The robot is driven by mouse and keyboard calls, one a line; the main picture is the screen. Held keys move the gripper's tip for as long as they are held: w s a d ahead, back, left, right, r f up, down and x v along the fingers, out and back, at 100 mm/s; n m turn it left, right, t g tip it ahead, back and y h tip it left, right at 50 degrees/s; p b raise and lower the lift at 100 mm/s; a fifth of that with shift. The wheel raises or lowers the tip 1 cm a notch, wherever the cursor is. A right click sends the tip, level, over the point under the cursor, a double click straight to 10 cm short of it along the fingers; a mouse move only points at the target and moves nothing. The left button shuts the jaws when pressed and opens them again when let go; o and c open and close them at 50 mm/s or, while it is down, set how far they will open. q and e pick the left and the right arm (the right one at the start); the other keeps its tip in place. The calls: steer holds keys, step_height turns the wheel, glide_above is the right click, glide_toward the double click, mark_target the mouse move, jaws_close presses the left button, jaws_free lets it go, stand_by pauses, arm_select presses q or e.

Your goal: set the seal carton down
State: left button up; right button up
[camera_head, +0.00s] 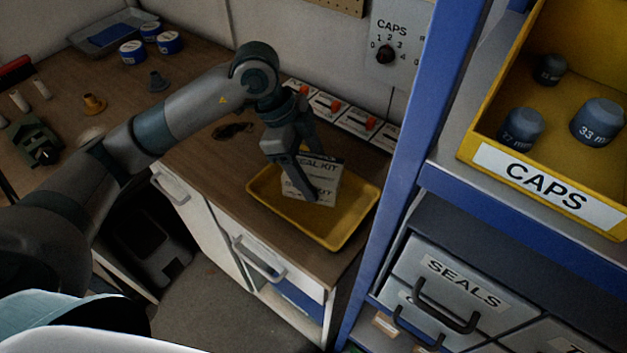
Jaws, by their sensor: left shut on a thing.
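The seal carton (325,186) is a white box printed "SEAL KIT". It is at the yellow tray (339,238) on the wooden counter. My left gripper (310,180) reaches down from above and is shut on the carton. One finger crosses the carton's near face, and the other finger is mostly hidden behind it. The carton is over the middle of the tray; I cannot tell if its underside touches the tray floor. My right gripper is not in view.
A blue shelf post (418,120) stands right of the tray. A yellow CAPS bin (548,188) and a SEALS drawer (455,285) are beyond it. Red-switched panels (333,107) line the wall behind. Several blue tins and small parts lie on the counter at left.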

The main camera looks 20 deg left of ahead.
mark_target(303, 165)
arm_select(q)
steer(key=shift+f+p, duration=0.7)
steer(key=shift+f, duration=1.3)
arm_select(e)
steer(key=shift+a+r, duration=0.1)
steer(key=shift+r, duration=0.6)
arm_select(q)
steer(key=o, duration=1.3)
steer(key=shift+c, duration=0.2)
steer(key=b+v, duration=0.2)
steer(key=v, duration=0.8)
steer(key=shift+r, duration=0.15)
steer(key=shift+v, duration=0.85)
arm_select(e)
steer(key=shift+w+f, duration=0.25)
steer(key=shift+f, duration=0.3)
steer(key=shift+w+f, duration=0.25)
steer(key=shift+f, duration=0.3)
